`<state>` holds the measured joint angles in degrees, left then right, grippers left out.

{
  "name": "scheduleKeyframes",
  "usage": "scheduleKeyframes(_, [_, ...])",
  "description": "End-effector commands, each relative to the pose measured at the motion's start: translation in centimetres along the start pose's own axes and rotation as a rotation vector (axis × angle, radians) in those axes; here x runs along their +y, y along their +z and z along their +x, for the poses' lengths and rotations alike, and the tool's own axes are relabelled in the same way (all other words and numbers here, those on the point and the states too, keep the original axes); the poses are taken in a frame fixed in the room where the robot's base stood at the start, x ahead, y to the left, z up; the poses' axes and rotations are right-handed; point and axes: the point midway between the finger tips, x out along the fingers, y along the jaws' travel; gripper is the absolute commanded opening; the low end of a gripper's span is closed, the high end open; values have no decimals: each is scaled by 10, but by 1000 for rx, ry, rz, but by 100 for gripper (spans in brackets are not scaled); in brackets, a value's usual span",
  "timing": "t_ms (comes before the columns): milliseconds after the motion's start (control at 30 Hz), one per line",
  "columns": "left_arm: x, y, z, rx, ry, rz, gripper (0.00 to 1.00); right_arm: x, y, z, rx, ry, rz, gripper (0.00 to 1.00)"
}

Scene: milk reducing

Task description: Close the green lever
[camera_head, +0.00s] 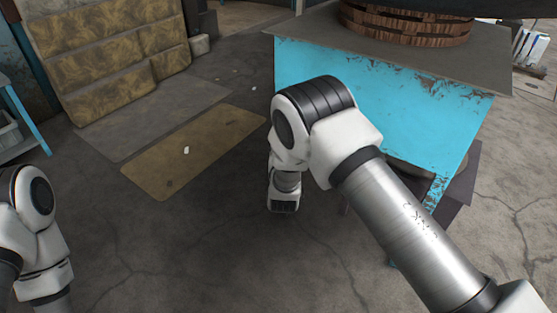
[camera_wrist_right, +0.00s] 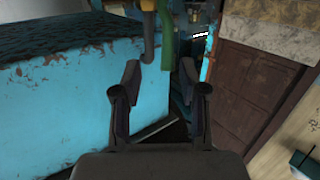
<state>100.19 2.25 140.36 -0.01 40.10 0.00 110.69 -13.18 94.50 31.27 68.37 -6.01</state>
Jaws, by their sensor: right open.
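The green lever (camera_wrist_right: 167,38) shows at the top middle of the right wrist view, hanging roughly vertical beside a grey pipe end (camera_wrist_right: 149,38). A yellow part (camera_wrist_right: 147,5) is at the top edge next to them. My right gripper (camera_wrist_right: 160,72) is open and empty, its two dark fingers apart. The lever's lower end appears in the gap between the fingertips, and I cannot tell how far beyond them it is. In the head view my right arm hides its gripper, and the lever is not visible. My left gripper is out of view; only part of its arm shows.
A worn blue table (camera_head: 400,95) stands at the right of the head view, with a wooden tub (camera_head: 405,22) on its top. Its blue side seems to fill the left of the right wrist view. A brown door (camera_wrist_right: 250,85) is at right. Open floor (camera_head: 215,250) lies between my arms.

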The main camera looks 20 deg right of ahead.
Motion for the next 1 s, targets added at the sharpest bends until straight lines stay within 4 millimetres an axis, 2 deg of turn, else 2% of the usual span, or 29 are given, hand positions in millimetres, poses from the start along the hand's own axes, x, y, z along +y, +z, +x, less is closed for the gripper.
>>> scheduleKeyframes(33, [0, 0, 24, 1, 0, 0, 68, -8, 7, 8, 48, 6, 15, 43])
scheduleKeyframes(133, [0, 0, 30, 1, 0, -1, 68, -13, -6, 15, 98, 18, 34, 43])
scheduleKeyframes(267, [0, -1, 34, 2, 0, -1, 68, -13, -12, 28, 109, 21, 38, 43])
scheduleKeyframes(500, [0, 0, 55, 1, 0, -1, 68, -12, -14, 74, 105, 20, 38, 43])
scheduleKeyframes(600, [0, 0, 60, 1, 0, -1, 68, -11, -17, 86, 103, 19, 37, 43])
scheduleKeyframes(867, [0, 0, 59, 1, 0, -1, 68, -11, -20, 91, 101, 18, 34, 43])
scheduleKeyframes(900, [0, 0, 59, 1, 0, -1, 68, -11, -20, 91, 101, 18, 34, 39])
scheduleKeyframes(967, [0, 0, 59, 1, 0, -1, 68, -12, -20, 91, 101, 18, 34, 18])
scheduleKeyframes(1000, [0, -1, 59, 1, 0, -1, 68, -12, -20, 91, 101, 18, 34, 4])
